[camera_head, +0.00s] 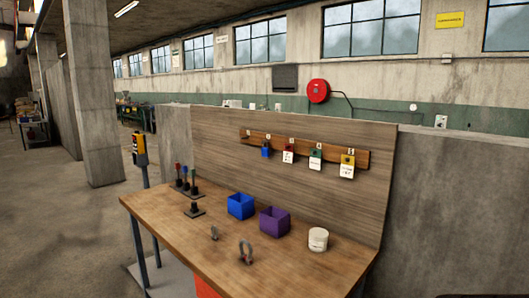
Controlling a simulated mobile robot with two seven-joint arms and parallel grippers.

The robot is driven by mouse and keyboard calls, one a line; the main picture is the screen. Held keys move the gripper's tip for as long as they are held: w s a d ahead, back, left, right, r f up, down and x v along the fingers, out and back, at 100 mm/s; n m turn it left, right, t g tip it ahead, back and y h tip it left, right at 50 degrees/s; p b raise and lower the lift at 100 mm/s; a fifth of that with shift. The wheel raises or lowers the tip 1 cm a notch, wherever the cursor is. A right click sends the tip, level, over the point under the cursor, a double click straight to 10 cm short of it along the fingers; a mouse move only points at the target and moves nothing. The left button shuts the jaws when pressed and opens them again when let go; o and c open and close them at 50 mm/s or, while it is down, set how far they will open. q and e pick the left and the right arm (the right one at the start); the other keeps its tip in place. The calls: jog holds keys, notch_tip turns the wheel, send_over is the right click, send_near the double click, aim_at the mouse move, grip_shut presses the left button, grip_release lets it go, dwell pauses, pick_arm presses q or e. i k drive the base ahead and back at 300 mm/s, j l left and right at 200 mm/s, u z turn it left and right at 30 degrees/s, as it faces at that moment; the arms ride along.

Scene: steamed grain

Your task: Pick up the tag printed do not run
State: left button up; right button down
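Several tags hang from hooks on a wooden rail (262,136) fixed to the upright wooden panel behind the workbench. From left to right I see a small blue item (266,151), a red-topped white tag (288,154), a green-topped white tag (315,158) and a yellow-topped white tag (347,166). The print on them is too small to read, so I cannot tell which one says do not run. Neither of my grippers shows in the head view.
The workbench (295,268) holds a blue bin (240,206), a purple bin (273,222), a white tub (318,240), two metal shackle-like pieces (246,253) and levers with coloured knobs (185,180). A yellow-and-black box (139,150) stands on a post at left. Floor at left is open.

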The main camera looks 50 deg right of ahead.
aim_at(288, 153)
jog(key=i, duration=1.35)
jog(key=i+z, duration=0.15)
jog(key=i, duration=0.45)
jog(key=i+j+z, duration=0.15)
jog(key=i, duration=0.45)
jog(key=z, duration=2.9)
jog(key=k+j, duration=0.05)
